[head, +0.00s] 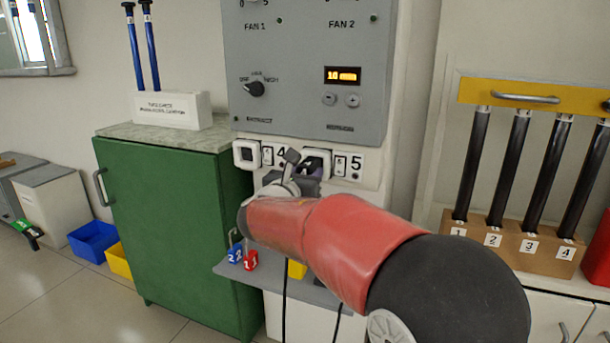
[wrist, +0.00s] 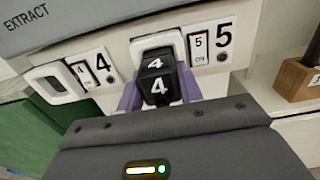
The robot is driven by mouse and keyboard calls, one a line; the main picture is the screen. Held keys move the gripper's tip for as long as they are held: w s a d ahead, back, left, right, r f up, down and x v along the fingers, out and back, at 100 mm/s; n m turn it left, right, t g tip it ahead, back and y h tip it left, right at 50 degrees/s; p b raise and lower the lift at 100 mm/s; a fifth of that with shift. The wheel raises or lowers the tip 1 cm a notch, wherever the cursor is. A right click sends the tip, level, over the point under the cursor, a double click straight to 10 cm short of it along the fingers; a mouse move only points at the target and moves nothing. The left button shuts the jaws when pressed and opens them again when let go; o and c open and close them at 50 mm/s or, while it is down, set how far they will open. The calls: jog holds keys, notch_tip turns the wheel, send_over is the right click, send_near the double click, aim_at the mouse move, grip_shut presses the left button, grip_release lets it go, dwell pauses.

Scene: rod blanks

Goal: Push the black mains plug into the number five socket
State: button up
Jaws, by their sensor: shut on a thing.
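The black mains plug (wrist: 158,80), marked 4, is between the purple fingers of my gripper (wrist: 160,92) in the wrist view. It is lined up in front of the number five socket (wrist: 156,43), a white square frame with a 5 label on its right. The plug's far end overlaps the socket frame; I cannot tell how deep it sits. In the head view my gripper (head: 308,176) is at the number five socket (head: 317,155), and the plug is mostly hidden. The number four socket (head: 247,153) to the left is empty.
The grey control panel (head: 305,60) is above the sockets. A grey shelf (head: 325,296) below holds a blue plug (head: 235,253), a red plug (head: 250,261) and a yellow item (head: 297,269). Dark cords hang over it. A green cabinet (head: 170,220) stands left, a rod rack (head: 515,247) right.

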jog(key=shift+w+d, duration=0.25)
jog(key=shift+w, duration=0.4)
jog(key=o, duration=1.1)
jog(key=shift+o, duration=0.2)
jog(key=v, duration=0.7)
jog(key=shift+s+a+b, duration=0.15)
jog(key=shift+s+b, duration=0.15)
jog(key=shift+b, duration=0.15)
